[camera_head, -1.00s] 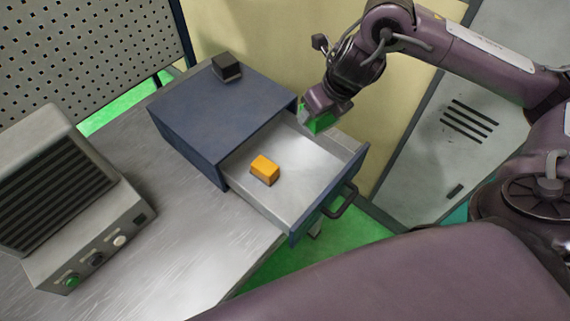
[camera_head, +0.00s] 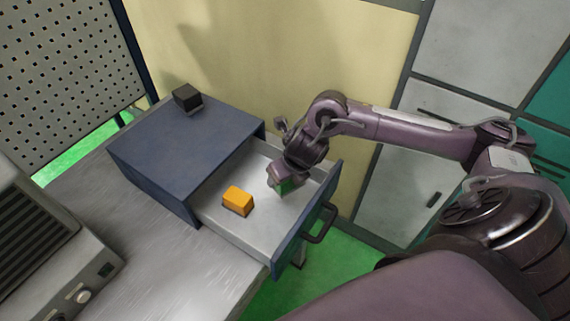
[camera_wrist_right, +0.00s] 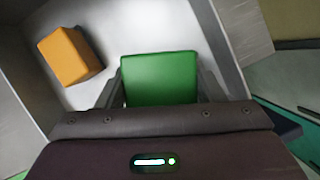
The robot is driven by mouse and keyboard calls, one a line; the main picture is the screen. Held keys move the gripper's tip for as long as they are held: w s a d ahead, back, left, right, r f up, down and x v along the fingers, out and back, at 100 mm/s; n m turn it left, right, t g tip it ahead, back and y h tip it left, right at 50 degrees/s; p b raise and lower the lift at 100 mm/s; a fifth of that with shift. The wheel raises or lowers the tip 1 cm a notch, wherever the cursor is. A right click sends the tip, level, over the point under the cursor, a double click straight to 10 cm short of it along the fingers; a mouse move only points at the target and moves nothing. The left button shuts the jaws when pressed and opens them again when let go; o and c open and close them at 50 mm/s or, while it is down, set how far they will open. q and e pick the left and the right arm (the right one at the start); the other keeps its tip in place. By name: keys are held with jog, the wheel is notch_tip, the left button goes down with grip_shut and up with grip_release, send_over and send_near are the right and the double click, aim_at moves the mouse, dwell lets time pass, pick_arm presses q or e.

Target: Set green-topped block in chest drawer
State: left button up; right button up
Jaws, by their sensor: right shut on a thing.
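The green-topped block (camera_wrist_right: 160,78) is between the fingers of my right gripper (camera_head: 281,184), which is shut on it. In the head view the block (camera_head: 284,187) is partly hidden by the gripper. The gripper is over the inside of the open chest drawer (camera_head: 228,228), towards its far side. I cannot tell whether the block touches the drawer floor. The blue chest (camera_head: 180,145) stands on the metal table with its drawer pulled out. My left gripper is not in view.
An orange block (camera_head: 238,201) lies in the drawer, left of the green-topped block, and also shows in the wrist view (camera_wrist_right: 70,56). A black block (camera_head: 187,98) sits on the chest top. A grey machine (camera_head: 60,245) stands at the left. Drawer floor between the blocks is clear.

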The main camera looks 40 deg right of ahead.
jog(key=shift+f, duration=2.3)
jog(key=shift+f, duration=0.15)
jog(key=o, duration=1.7)
jog(key=shift+o, duration=0.2)
jog(key=shift+r, duration=0.45)
jog(key=v, duration=1.1)
jog(key=shift+s+r, duration=0.15)
jog(key=shift+r, duration=0.1)
